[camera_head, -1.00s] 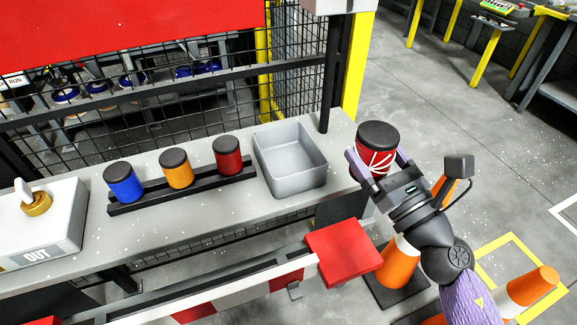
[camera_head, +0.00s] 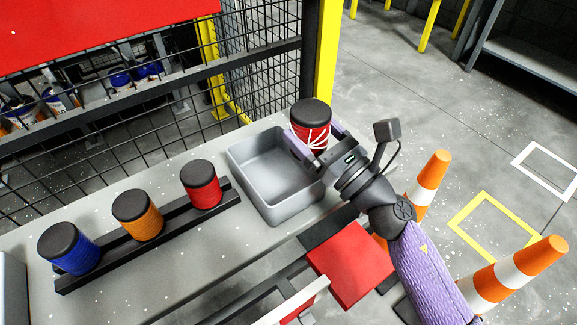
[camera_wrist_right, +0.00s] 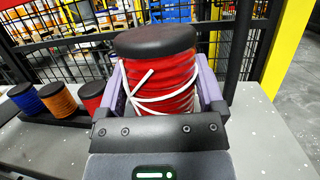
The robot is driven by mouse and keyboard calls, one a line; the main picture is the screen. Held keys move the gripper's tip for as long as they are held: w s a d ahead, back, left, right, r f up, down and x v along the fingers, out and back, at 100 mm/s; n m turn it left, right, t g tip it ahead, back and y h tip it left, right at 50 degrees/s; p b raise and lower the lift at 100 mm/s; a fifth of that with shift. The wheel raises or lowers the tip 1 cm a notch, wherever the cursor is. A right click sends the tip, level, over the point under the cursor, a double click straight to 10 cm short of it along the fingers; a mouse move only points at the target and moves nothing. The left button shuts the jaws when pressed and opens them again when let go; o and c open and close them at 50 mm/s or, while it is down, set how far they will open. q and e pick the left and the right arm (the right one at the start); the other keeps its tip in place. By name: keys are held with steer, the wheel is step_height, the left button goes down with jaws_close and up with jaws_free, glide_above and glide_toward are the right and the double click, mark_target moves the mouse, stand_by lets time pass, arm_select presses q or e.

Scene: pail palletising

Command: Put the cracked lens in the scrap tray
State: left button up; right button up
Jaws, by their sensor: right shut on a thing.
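The cracked lens is a red ribbed cylinder (camera_head: 308,128) with a black cap and white crack lines across its side. My right gripper (camera_head: 315,145) is shut on it, one purple finger on each side. It is upright and held just beside the right back edge of the grey scrap tray (camera_head: 247,160). The tray is open and its visible inside is empty. In the right wrist view the lens (camera_wrist_right: 160,80) sits between the purple fingers, with its lower part hidden behind the gripper's palm. My left gripper is not in view.
A black rack holds a blue lens (camera_head: 69,249), an orange lens (camera_head: 138,215) and an uncracked red lens (camera_head: 201,185) left of the tray. A mesh fence (camera_head: 258,65) and yellow post stand behind. A red panel (camera_head: 350,262) and striped cones (camera_head: 515,272) are in front and right.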

step_height(320, 180, down, 6)
steer(key=b, duration=0.4)
steer(key=shift+f, duration=0.25)
steer(key=o, duration=1)
steer(key=shift+r, duration=0.1)
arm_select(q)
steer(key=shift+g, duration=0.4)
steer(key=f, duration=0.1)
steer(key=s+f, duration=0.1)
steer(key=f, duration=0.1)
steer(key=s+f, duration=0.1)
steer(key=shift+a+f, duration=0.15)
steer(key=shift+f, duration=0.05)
arm_select(e)
steer(key=shift+r+p, duration=0.8)
steer(key=shift+p, duration=0.1)
arm_select(q)
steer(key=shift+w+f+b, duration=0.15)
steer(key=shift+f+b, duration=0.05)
steer(key=shift+b, duration=0.7)
arm_select(e)
steer(key=v, duration=1.2)
steer(key=shift+f, duration=0.25)
